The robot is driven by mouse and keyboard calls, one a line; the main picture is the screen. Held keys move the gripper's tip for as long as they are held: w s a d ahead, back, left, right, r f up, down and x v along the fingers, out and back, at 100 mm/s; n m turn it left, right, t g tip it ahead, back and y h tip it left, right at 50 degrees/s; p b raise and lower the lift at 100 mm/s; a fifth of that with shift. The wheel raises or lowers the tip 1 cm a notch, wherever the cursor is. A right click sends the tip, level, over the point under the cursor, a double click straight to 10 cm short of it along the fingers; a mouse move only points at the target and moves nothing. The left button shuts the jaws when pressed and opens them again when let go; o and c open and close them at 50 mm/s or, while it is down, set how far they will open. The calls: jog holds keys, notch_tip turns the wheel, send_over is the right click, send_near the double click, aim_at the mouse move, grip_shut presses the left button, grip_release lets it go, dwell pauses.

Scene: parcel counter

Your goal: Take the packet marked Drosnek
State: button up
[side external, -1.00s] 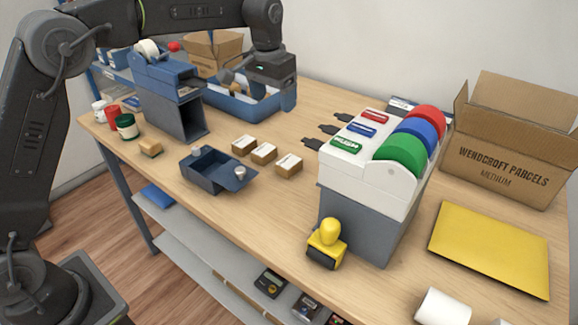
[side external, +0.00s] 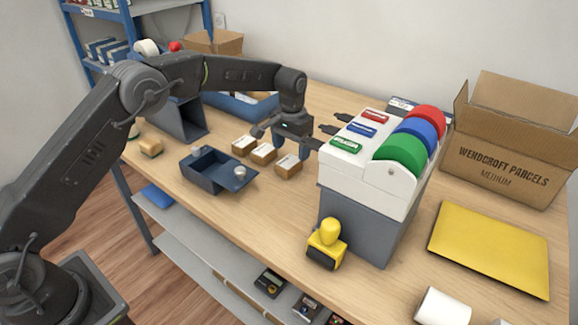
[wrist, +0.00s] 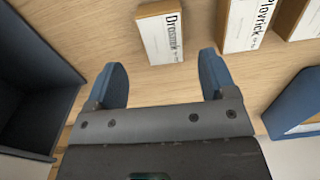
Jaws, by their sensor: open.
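The Drosnek packet (wrist: 160,38) is a small brown box with a white label, lying at the top middle of the wrist view. It appears to be the rightmost of the three packets in the side view (side external: 288,170), where its label is too small to read. My gripper (wrist: 163,68) is open, with blue fingers apart and nothing between them. In the wrist view the packet is just beyond the fingertips, roughly in line with the gap. In the side view my gripper (side external: 292,147) is just behind that packet.
The packet marked Plovrick (wrist: 245,22) lies beside it, then a third packet (side external: 243,145). A dark open tray (side external: 205,178) is in front of the row. The label dispenser (side external: 365,215) stands close to the right. A blue tray (side external: 236,106) lies behind left.

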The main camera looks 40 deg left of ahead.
aim_at(289, 161)
jog(key=f, duration=0.4)
jog(key=shift+s+a+f, duration=0.1)
jog(key=shift+s+a, duration=0.15)
jog(key=shift+f, duration=0.55)
jog(key=shift+c, duration=0.4)
jog(key=c, duration=1)
jog(key=shift+o, duration=0.2)
jog(key=shift+r, duration=0.15)
